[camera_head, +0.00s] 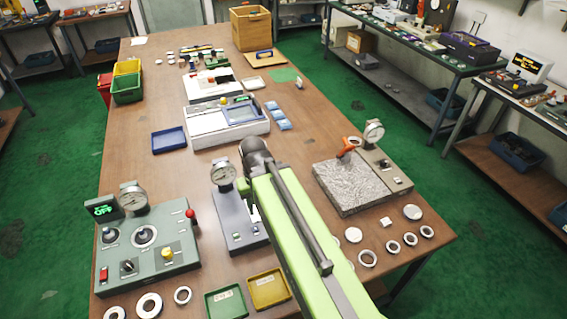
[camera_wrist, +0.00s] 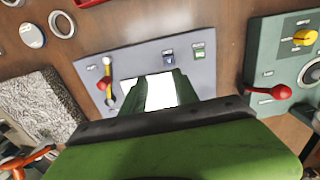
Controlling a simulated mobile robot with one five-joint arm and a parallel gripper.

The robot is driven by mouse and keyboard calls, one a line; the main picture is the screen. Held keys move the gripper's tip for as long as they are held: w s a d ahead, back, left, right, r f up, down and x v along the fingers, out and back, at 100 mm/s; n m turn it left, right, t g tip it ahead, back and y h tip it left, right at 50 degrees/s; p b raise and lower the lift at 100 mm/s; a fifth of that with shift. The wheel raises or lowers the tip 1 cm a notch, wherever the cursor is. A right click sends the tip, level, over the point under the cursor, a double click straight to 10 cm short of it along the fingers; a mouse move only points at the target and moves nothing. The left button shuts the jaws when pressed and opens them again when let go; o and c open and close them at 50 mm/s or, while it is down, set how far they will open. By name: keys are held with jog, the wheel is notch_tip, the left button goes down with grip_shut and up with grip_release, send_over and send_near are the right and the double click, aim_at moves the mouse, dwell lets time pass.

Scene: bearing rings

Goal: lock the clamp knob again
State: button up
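No knob is legibly marked as the clamp knob. The same fixture (camera_head: 231,225) shows in the head view beside my arm, which hides my gripper there. An orange handle (camera_head: 347,147) stands by the granite plate (camera_head: 343,189). A yellow knob (camera_head: 167,253) sits on the green panel (camera_head: 177,268).
The green panel also has a red ball lever (camera_head: 190,213). A dial gauge (camera_head: 223,174) stands behind the grey fixture. Several metal rings (camera_head: 367,258) lie on the right of the table. Green (camera_head: 225,300) and yellow (camera_head: 268,289) trays lie in front.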

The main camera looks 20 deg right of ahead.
jog(key=shift+w, duration=0.1)
jog(key=shift+o, duration=0.2)
jog(key=shift+r, duration=0.1)
jog(key=shift+o, duration=1.1)
jog(key=shift+w+d+r, duration=0.1)
jog(key=shift+w+d, duration=0.1)
jog(key=w+d+r+n+p, duration=0.4)
jog(key=w+d+n, duration=0.2)
jog(key=w+d, duration=0.3)
jog(key=w+d+r+n+p, duration=0.45)
jog(key=w+d, duration=0.35)
jog(key=w, duration=0.2)
jog(key=shift+n, duration=0.35)
jog(key=f+b, duration=1.2)
jog(key=a+f+b, duration=0.1)
jog(key=f+b, duration=0.5)
jog(key=shift+s+f, duration=0.25)
jog(key=shift+s, duration=0.05)
jog(key=shift+r, duration=0.1)
